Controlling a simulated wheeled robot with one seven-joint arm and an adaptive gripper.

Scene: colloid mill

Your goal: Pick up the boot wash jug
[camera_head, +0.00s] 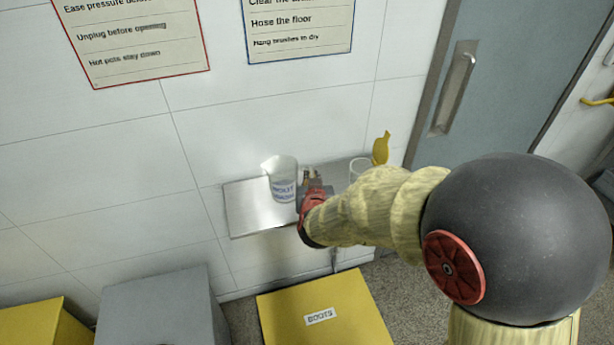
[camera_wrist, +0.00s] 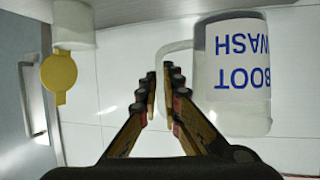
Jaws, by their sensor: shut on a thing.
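In the wrist view my gripper (camera_wrist: 161,85) is shut on the handle. I cannot tell whether the jug's base touches the shelf.
A yellow box labelled BOOTS (camera_head: 335,300) and a grey box (camera_head: 155,308) stand below. A grey door (camera_head: 490,100) is at the right.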

